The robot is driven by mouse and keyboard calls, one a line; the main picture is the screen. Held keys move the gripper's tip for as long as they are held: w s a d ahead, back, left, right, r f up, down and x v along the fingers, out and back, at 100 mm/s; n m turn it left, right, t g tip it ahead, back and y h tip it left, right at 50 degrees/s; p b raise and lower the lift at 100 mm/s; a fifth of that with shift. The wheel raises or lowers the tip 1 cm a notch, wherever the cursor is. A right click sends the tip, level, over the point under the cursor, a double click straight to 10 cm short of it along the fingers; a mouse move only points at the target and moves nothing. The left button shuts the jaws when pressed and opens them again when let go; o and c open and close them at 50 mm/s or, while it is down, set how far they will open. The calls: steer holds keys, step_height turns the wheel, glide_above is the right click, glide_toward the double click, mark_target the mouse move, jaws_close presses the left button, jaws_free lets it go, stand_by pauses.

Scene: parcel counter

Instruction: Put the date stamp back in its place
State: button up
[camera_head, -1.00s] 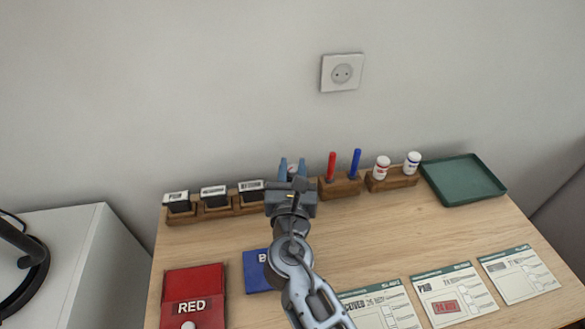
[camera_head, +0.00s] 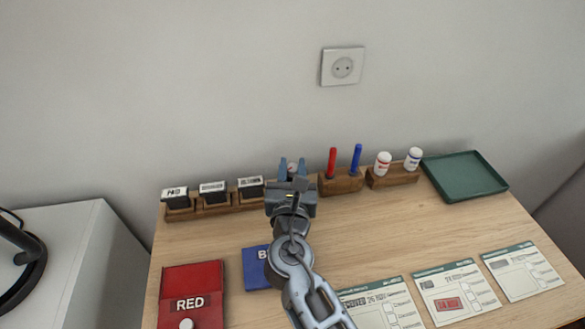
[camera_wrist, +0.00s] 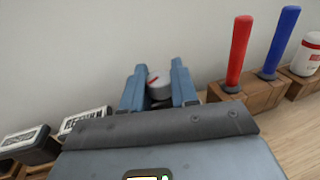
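My gripper (camera_head: 292,168) is above the back of the desk, in line with the right end of the wooden stamp rack (camera_head: 218,210). A rounded pale top with a red mark, which I take for the date stamp (camera_head: 292,170), sits between its two blue fingers. In the wrist view the date stamp (camera_wrist: 159,85) fills the gap between the fingers (camera_wrist: 158,88), with no clear space on either side. Its lower part is hidden by the gripper body, so I cannot tell whether it touches the rack or the desk.
Labelled stamps (camera_head: 212,192) stand in the rack to the left. Right of my gripper are a holder with red and blue pens (camera_head: 342,187), a bottle holder (camera_head: 394,180) and a green tray (camera_head: 465,190). Red (camera_head: 192,292) and blue (camera_head: 256,268) pads and several forms (camera_head: 455,293) lie in front.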

steer(key=shift+s+f+p, duration=0.15)
steer(key=shift+s+p, duration=0.25)
steer(key=shift+s, duration=0.7)
steer(key=shift+s+r, duration=0.25)
steer(key=shift+s, duration=0.35)
steer(key=shift+s+d+p, duration=0.1)
steer(key=shift+s+p, duration=0.25)
steer(key=shift+s, duration=0.65)
steer(key=o, duration=0.6)
steer(key=shift+w, duration=0.1)
steer(key=shift+s+d, duration=0.15)
steer(key=shift+s, duration=1.8)
steer(key=shift+s+d, duration=0.1)
steer(key=shift+s, duration=1.85)
steer(key=shift+s, duration=0.1)
